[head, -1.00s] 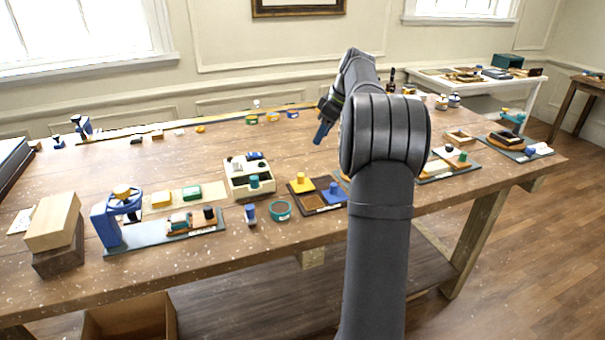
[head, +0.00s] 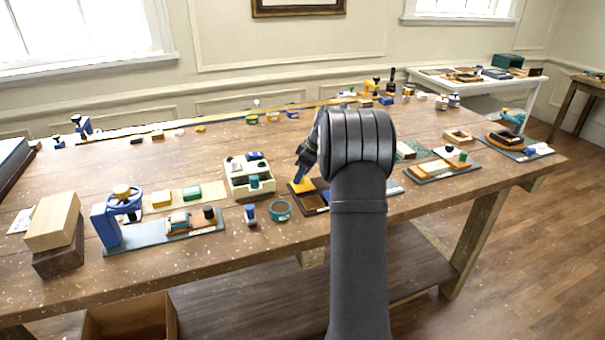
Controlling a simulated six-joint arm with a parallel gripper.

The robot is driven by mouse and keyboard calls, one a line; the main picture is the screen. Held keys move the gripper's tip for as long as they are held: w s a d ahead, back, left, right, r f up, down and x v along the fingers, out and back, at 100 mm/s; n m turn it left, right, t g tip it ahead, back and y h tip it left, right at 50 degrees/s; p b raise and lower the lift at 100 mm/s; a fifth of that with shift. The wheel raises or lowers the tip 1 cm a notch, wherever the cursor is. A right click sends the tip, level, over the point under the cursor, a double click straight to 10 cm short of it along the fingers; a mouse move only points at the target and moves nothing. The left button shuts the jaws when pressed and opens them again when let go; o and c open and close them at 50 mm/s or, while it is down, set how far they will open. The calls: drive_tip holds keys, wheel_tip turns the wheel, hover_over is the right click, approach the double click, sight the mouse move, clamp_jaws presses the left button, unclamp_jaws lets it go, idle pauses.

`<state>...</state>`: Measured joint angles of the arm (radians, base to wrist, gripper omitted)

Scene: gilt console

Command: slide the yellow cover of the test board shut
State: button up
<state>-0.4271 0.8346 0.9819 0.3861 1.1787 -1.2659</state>
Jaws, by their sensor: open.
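The test board (head: 311,211) is a dark brown frame near the front middle of the table in the head view. Its yellow cover (head: 295,189) sits at the back left part of the frame, and a brown recess shows in front of it. I cannot tell whether the fingers touch the knob. The board's blue part on the right is mostly hidden by my arm.
A cream box with compartments (head: 238,186) stands just left of the board. A teal round dish (head: 280,211) and a blue cup (head: 250,214) stand in front of it. A board with a green knob (head: 446,168) lies to the right.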

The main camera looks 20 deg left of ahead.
drive_tip(key=shift+f, duration=0.1)
clamp_jaws()
drive_tip(key=s+d, duration=0.6)
drive_tip(key=shift+s+d, duration=0.15)
idle(0.3)
unclamp_jaws()
drive_tip(key=v, duration=1.7)
drive_tip(key=shift+r, duration=0.25)
